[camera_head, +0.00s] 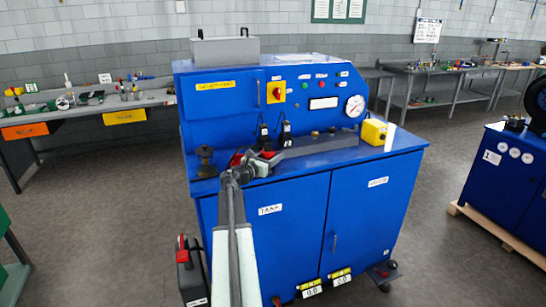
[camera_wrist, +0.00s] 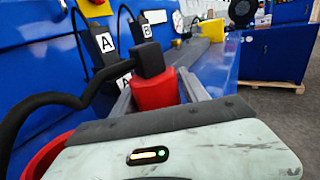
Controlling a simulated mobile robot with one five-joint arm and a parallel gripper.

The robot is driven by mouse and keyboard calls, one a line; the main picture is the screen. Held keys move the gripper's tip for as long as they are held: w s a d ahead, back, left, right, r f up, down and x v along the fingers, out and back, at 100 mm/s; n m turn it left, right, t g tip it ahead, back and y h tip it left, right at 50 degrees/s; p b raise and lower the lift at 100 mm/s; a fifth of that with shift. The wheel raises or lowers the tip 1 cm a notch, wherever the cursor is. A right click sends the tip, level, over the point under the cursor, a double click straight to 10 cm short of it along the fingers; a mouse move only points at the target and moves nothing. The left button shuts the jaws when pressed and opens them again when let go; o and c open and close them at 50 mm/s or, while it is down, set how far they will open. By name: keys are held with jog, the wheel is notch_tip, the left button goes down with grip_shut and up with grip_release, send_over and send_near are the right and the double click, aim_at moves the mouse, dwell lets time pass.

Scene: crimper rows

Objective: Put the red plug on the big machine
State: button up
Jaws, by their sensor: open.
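The big machine (camera_head: 275,210) is a blue cabinet with a worktop and an upright control panel. The red plug (camera_wrist: 153,94) has a black top with a thick black cable curving off left. In the wrist view it stands between the two grey fingers of my gripper (camera_wrist: 157,84), which is open; I cannot tell whether they touch it. In the head view my gripper (camera_head: 256,164) is over the left front of the worktop, with a small red and black part (camera_head: 268,154) at its tip. The plug's lower end is hidden behind my gripper's body.
Another red shape (camera_wrist: 42,158) shows at the lower left of the wrist view.

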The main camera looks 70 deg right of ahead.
jog(key=shift+w+d+r, duration=0.1)
jog(key=shift+w+r, duration=0.1)
jog(key=shift+r, duration=0.15)
jog(key=v, duration=1.2)
jog(key=shift+s, duration=0.1)
